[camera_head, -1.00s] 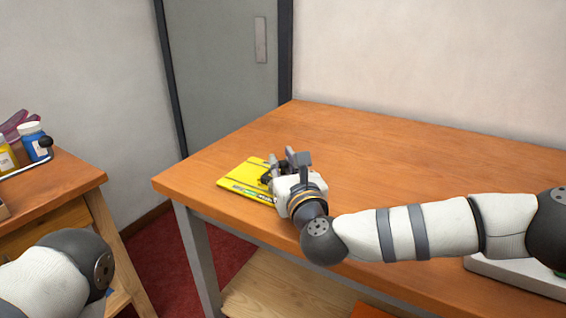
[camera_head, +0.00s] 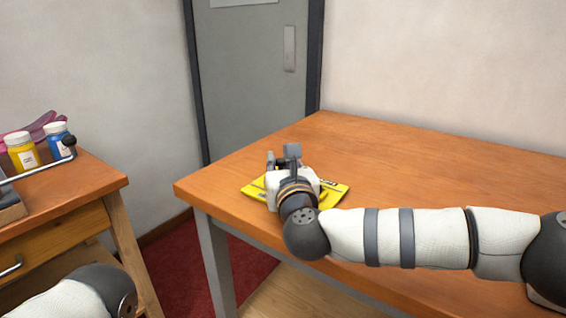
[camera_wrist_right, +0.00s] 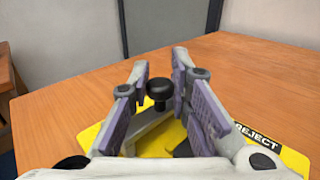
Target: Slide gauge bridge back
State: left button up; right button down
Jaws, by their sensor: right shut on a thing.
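A flat yellow gauge plate (camera_head: 333,192) lies near the table's left corner; the word REJECT shows on it in the right wrist view (camera_wrist_right: 285,153). The gauge bridge shows there as a grey bar (camera_wrist_right: 150,130) with a black knob (camera_wrist_right: 160,90), over the yellow plate. My right gripper (camera_head: 282,157) is over the plate's left part, its fingers on both sides of the knob (camera_wrist_right: 158,88), shut on the bridge. In the head view the gripper hides the bridge. My left gripper is out of view; only part of that arm shows at the lower left.
The wooden table (camera_head: 420,160) is bare behind and right of the plate. A side bench (camera_head: 70,192) at the left holds a yellow jar (camera_head: 22,153), a blue jar (camera_head: 58,140) and a metal rod. A grey door (camera_head: 250,80) stands behind the table.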

jog(key=c, duration=1.5)
grip_release()
jog(key=shift+a, duration=0.15)
jog(key=shift+s, duration=0.15)
jog(key=v, duration=1.1)
jog(key=shift+s, duration=0.4)
